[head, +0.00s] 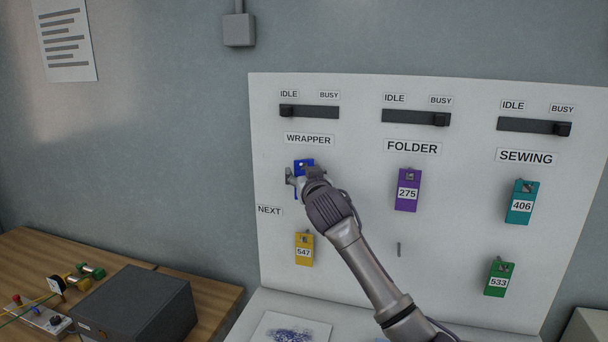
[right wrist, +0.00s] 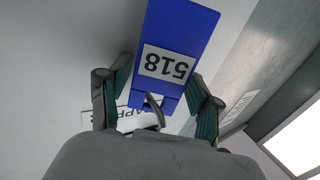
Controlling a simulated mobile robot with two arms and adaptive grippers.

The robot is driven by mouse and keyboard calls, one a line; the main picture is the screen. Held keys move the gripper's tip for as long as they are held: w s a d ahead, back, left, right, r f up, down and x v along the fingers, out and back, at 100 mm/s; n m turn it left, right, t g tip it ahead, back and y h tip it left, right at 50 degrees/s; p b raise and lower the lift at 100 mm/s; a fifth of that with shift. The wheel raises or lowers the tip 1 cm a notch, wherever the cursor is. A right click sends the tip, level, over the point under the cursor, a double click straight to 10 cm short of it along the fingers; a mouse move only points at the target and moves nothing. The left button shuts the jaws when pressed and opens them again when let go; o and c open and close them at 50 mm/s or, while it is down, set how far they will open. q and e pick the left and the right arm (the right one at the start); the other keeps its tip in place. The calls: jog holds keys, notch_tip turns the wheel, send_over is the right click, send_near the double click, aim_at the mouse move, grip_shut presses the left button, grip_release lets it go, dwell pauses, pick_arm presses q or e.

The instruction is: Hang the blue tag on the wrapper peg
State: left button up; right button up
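The blue tag (head: 304,163) is at the wrapper place on the board, just under the WRAPPER label (head: 309,139). My right gripper (head: 303,178) is in front of it, with a finger at each side edge. In the right wrist view the blue tag (right wrist: 180,40) shows the number 518 upside down. My left gripper is out of view.
A yellow tag 547 (head: 304,252) hangs below, beside the NEXT label. A purple tag 275 (head: 407,194), teal tag 406 (head: 522,207) and green tag 533 (head: 499,282) hang to the right. A bare peg (head: 398,249) is under FOLDER. A dark box (head: 140,302) stands at lower left.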

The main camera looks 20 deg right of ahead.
jog(key=shift+o, duration=0.6)
jog(key=shift+s, duration=0.15)
